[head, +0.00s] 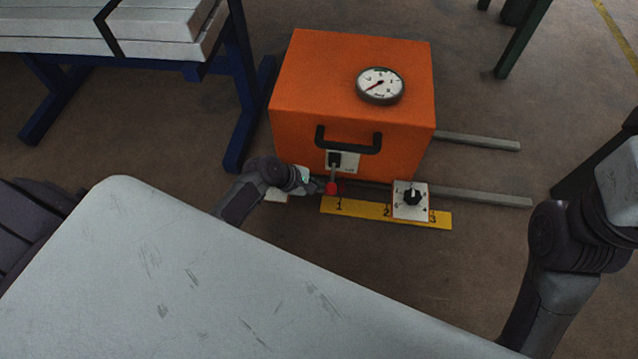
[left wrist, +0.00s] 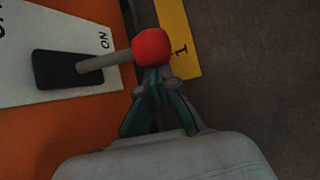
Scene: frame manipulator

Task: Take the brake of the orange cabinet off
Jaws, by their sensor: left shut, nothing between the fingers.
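The orange cabinet (head: 340,85) stands on the floor, with a round gauge (head: 380,85) on top and a black handle (head: 348,141) on its front. Below the handle is a white plate with a lever ending in a red knob (head: 331,188). In the left wrist view the red knob (left wrist: 152,47) sits on a grey lever (left wrist: 105,62) from a black slot beside the letters "ON". My left gripper (head: 318,186) is at the knob. In the left wrist view its shut fingertips (left wrist: 155,75) are right at the knob's near side; contact cannot be told. My right gripper is not in view.
A yellow strip numbered 1, 2, 3 (head: 360,208) lies on the floor before the cabinet. A white dial box (head: 410,200) stands at it. Two grey rails (head: 480,197) run right. A blue-legged table (head: 240,120) stands left.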

